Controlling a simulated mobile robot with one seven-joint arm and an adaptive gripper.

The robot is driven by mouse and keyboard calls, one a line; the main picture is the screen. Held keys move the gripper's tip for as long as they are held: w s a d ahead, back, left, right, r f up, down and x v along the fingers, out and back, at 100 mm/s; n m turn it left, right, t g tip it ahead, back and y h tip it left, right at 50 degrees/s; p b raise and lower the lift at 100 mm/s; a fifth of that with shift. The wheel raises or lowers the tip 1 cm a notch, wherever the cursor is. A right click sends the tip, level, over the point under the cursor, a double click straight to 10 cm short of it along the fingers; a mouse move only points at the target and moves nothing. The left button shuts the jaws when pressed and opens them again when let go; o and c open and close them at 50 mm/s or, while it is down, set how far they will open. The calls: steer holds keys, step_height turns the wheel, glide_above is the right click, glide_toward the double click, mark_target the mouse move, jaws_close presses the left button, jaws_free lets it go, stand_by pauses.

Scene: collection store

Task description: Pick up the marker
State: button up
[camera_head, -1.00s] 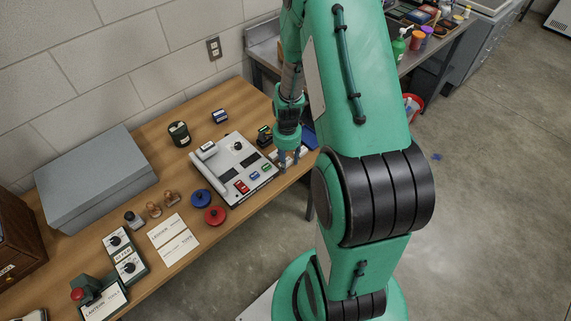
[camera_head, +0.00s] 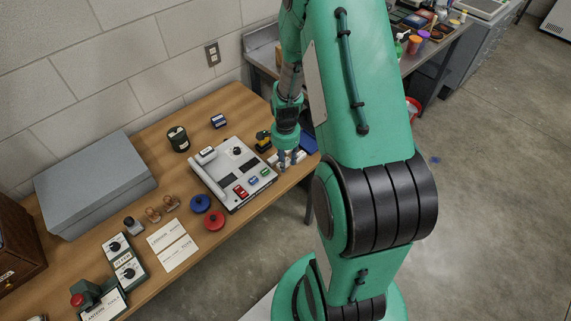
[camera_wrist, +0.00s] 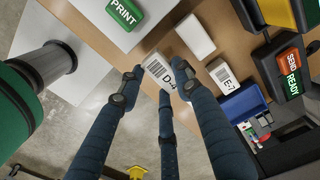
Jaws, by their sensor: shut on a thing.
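A small white block with a barcode and a label starting with D, which I take to be the marker (camera_wrist: 157,69), sits between my fingertips in the wrist view. My gripper (camera_wrist: 168,80) has dark blue fingers and is shut on this block, with fingers at its left, right and near sides. In the head view my gripper (camera_head: 288,160) is low at the table's right front edge, beside the grey console. There the fingers largely hide the block. I cannot tell whether it is still touching the table.
A white block labelled E-7 (camera_wrist: 223,75) and a blank white block (camera_wrist: 195,35) lie close to the right. The grey console (camera_head: 215,165) with a green PRINT button (camera_wrist: 124,12) is close on the left. Open floor lies past the edge.

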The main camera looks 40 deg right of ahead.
step_height(320, 180, up, 7)
steer(key=shift+r+p, duration=0.15)
steer(key=shift+p, duration=0.6)
steer(key=shift+w, duration=0.1)
stand_by(0.4)
steer(key=shift+w+a, duration=0.2)
steer(key=shift+a, duration=0.05)
steer(key=w+a+r+p, duration=0.35)
steer(key=w+a, duration=0.45)
steer(key=a, duration=0.3)
steer(key=w+a+r+p, duration=0.2)
steer(key=w+a+p, duration=0.2)
steer(key=w+a, duration=0.65)
steer(key=w+a+r+p, duration=0.1)
steer(key=a+p, duration=0.5)
steer(key=a, duration=2.4)
steer(key=shift+w+r+p, duration=0.3)
steer(key=shift+w+p, duration=0.05)
steer(key=shift+w, duration=0.1)
